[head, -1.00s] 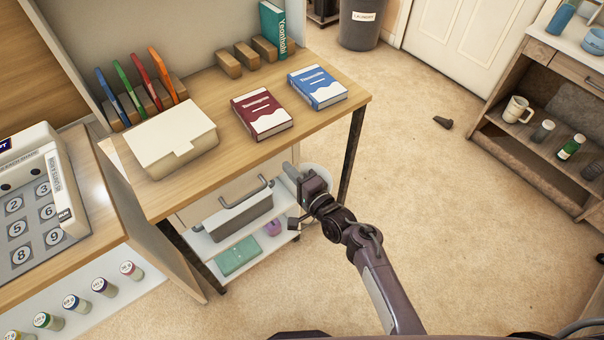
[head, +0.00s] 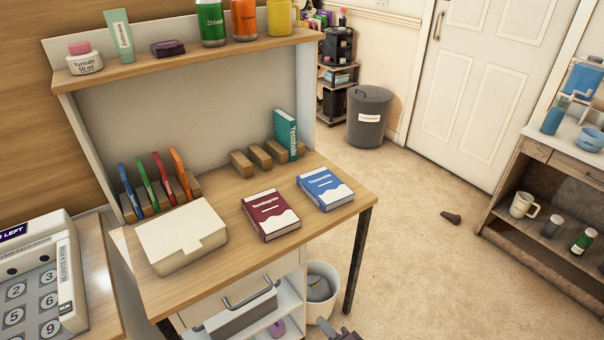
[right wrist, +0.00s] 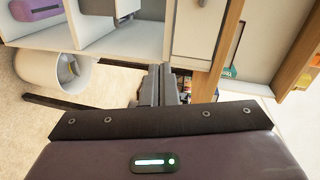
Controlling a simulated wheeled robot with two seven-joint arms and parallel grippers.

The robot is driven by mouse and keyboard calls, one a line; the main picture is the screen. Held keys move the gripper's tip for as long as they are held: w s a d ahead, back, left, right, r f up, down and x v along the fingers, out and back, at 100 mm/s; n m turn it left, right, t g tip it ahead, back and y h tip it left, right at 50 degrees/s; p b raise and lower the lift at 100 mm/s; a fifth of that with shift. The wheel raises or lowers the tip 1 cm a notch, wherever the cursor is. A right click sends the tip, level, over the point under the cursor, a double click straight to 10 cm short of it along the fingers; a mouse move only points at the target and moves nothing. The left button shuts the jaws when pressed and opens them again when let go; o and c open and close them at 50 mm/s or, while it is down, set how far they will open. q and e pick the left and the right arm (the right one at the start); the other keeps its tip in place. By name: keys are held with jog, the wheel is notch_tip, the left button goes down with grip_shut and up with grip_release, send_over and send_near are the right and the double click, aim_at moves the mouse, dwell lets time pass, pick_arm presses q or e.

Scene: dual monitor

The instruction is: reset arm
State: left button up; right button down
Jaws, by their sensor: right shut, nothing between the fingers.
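Only the tip of my right gripper (head: 346,335) shows at the bottom edge of the head view, in front of the desk and just right of the white bin (head: 328,312). In the right wrist view, the fingers of my right gripper (right wrist: 159,86) are shut together with nothing between them. The desk drawer with its grey handle (head: 248,293) is to the left of the gripper, apart from it. My left gripper is not in view.
A keypad machine (head: 40,275) stands at left.

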jog(key=s+d+f+n+g+h+p, duration=0.1)
jog(key=s+d+f+n+g+h, duration=0.15)
jog(key=s+f, duration=0.65)
jog(key=s+d+f+n+g+h+p, duration=0.15)
jog(key=s+d+f+n+g, duration=0.25)
jog(key=s+f, duration=0.5)
jog(key=s+d+f+n+g+h, duration=0.1)
jog(key=s+d+f+n+g, duration=0.1)
jog(key=s, duration=0.4)
jog(key=s+d+f+n+g+h+p, duration=0.1)
jog(key=s+d+f+h, duration=0.1)
jog(key=s+d+f, duration=0.2)
jog(key=s+d+f+n+g+h, duration=0.1)
jog(key=s+d+f, duration=0.3)
jog(key=s, duration=0.4)
jog(key=shift+n+g+h, duration=0.3)
jog(key=shift+n+g, duration=0.55)
jog(key=shift+s+d, duration=0.1)
